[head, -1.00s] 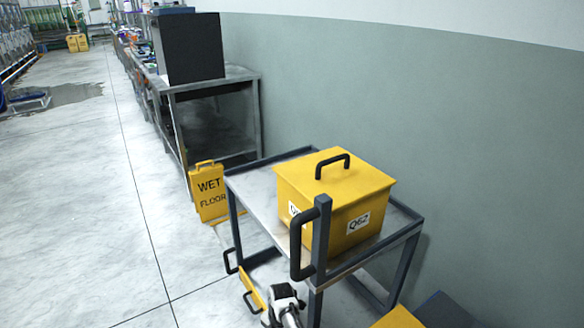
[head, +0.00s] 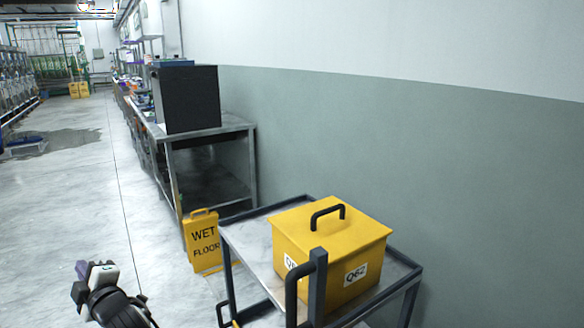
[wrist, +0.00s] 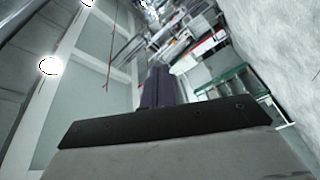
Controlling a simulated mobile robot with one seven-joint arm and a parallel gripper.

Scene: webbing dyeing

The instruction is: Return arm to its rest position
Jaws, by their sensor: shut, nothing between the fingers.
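My gripper (head: 82,270) is raised over the floor at the lower left of the head view, left of the trolley and apart from it. Its fingers are shut and hold nothing. In the wrist view the shut dark fingers (wrist: 158,88) point at the far room, with no object at them. A yellow box (head: 335,245) with a black top handle and a "Q62" label sits on the top shelf of a grey trolley (head: 245,240).
A yellow wet floor sign (head: 203,240) stands left of the trolley. A metal table (head: 215,131) with a black box (head: 188,98) stands behind, along the grey-green wall (head: 420,170). The floor (head: 70,200) at left is mostly clear, with a dark wet patch farther off.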

